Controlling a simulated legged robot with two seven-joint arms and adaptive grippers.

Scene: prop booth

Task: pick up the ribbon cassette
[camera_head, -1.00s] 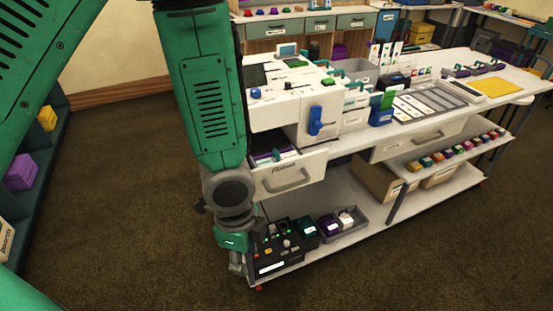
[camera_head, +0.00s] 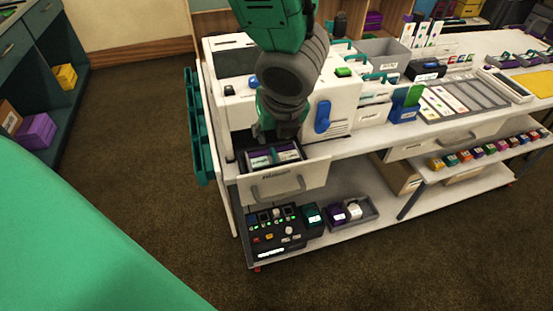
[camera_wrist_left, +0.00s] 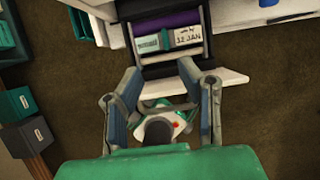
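The ribbon cassette (camera_head: 272,157) lies in the open front drawer (camera_head: 290,186) of the white machine. In the left wrist view it is a dark case with a purple part and labels (camera_wrist_left: 168,40), one reading "12 JAN". My left gripper (camera_head: 278,132) is above the back of the drawer in the head view, pointing down; the wrist hides part of the machine. In the left wrist view its fingers (camera_wrist_left: 159,72) are apart, with nothing held between the tips, and the cassette lies beyond them. My right gripper is in neither view.
The white machine (camera_head: 340,100) stands behind the drawer, with a blue handle (camera_head: 322,116). Below, a black control box (camera_head: 277,232) and a grey bin (camera_head: 362,213) stand on the lower shelf. A teal rack (camera_head: 197,125) hangs at the cart's left side. Open floor lies in front.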

